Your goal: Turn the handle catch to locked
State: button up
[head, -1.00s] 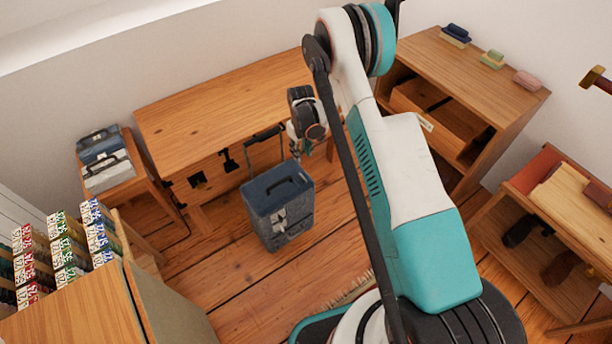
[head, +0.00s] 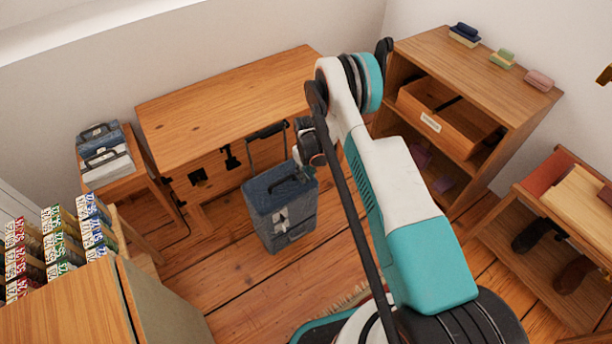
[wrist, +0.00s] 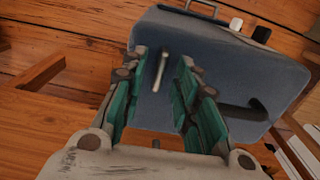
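The blue-grey suitcase (head: 282,208) stands upright on the floor in front of the desk, its black telescopic handle (head: 266,131) raised. In the wrist view the suitcase's blue face (wrist: 225,65) fills the middle. A small pale metal lever (wrist: 160,72), apparently the catch, shows between my fingers. A black grip (wrist: 243,112) lies right of them. My gripper (wrist: 166,75) is open, with teal pads on both sides of the lever; I cannot tell whether they touch it. In the head view my wrist hangs over the suitcase's right top side and the fingertips are hard to make out.
A wooden desk (head: 225,95) stands behind the suitcase. A small stand (head: 133,170) with cases is at the left. A shelf unit (head: 415,48) with a labelled open drawer (head: 431,123) stands at the right, near my arm. Bare floor (head: 235,275) lies in front of the suitcase.

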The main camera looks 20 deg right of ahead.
jog(key=shift+f, duration=0.35)
grip_shut()
